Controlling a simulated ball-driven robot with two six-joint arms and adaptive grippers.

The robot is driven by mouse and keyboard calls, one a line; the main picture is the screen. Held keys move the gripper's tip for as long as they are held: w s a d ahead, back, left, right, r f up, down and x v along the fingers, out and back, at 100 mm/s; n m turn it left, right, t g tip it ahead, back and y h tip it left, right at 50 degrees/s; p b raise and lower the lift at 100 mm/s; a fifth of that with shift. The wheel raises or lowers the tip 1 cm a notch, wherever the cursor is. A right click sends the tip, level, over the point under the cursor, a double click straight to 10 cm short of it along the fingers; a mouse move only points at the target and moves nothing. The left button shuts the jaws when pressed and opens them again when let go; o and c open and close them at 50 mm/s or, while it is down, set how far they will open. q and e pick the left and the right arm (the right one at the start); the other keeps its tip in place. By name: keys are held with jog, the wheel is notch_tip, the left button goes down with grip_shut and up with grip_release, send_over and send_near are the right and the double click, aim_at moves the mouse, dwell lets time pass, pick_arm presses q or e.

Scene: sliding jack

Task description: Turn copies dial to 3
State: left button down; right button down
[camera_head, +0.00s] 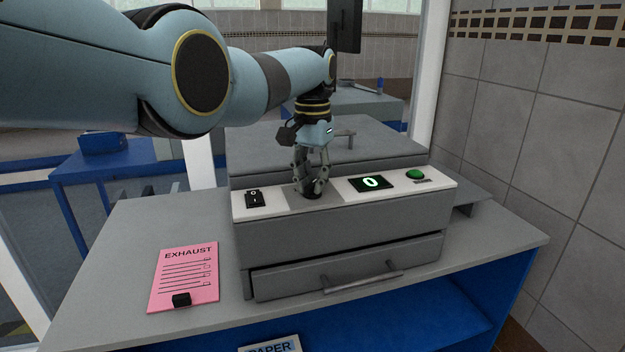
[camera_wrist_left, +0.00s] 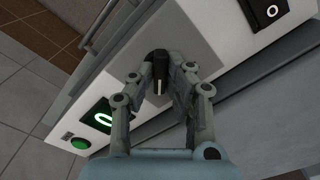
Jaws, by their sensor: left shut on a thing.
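The grey copier (camera_head: 340,237) stands on the table with a white control strip along its top front. The display (camera_head: 370,183) on the strip reads 0 in green; it also shows in the left wrist view (camera_wrist_left: 103,118). My left gripper (camera_head: 312,190) points down at the grey panel left of the display and is shut on the black copies dial (camera_wrist_left: 158,72). The dial has a pale mark line and sits between the fingers in the left wrist view. In the head view the fingers mostly hide it. My right gripper is not in view.
A black switch (camera_head: 255,199) is left of the dial and a green button (camera_head: 415,174) is right of the display. A drawer with a handle (camera_head: 362,277) is below. A pink EXHAUST sheet (camera_head: 185,275) lies on the table (camera_head: 120,262), with a PAPER label (camera_head: 270,346) below.

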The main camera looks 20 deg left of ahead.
aim_at(313, 182)
pick_arm(q)
jog(key=c, duration=1.6)
grip_release()
jog(key=shift+w+r, duration=0.15)
jog(key=shift+r, duration=0.15)
jog(key=shift+c, duration=0.2)
jog(key=o, duration=0.3)
jog(key=shift+f, duration=0.15)
notch_tip(313, 182, up, 12)
